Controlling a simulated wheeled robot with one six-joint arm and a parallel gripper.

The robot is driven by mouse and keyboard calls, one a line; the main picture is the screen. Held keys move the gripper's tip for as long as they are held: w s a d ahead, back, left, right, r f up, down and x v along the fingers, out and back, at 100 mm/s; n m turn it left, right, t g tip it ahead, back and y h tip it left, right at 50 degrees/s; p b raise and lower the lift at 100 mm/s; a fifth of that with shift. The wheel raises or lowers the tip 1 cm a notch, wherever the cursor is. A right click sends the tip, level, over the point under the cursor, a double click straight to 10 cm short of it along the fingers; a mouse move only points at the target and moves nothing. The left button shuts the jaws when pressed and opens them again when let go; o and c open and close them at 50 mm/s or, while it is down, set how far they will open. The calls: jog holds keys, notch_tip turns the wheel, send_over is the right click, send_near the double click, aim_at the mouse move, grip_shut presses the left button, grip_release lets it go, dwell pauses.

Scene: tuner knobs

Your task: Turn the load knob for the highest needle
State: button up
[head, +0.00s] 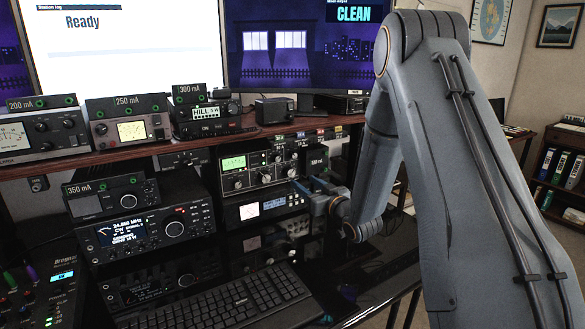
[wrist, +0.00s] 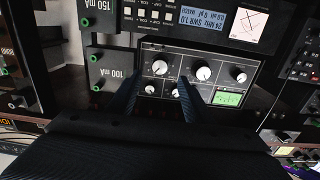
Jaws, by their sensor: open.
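The tuner (head: 262,183) is a dark-framed unit with a lit green meter (head: 234,163) and several knobs, in the middle of the rack. The knob lettering is too small to read, so I cannot tell which is the load knob. My gripper (wrist: 158,82) is open, its two fingers either side of the second knob's column. In the head view my gripper (head: 306,187) is at the tuner's right end. Contact is not clear.
Below the tuner is a unit with a cross-needle meter (head: 249,211) and a blue display. A radio (head: 150,232) stands left and a keyboard (head: 220,305) in front. Boxes marked 150 mA (wrist: 88,15) and 100 mA (wrist: 108,72) sit beside the tuner. A shelf (head: 120,153) runs above.

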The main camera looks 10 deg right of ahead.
aim_at(292, 173)
jog(key=shift+p+x, duration=0.5)
jog(key=shift+x, duration=3.4)
jog(key=shift+f, duration=0.1)
jog(key=c, duration=1.1)
jog(key=shift+o, duration=0.2)
jog(key=shift+m, duration=2.7)
jog(key=o, duration=1.1)
jog(key=shift+c, duration=0.2)
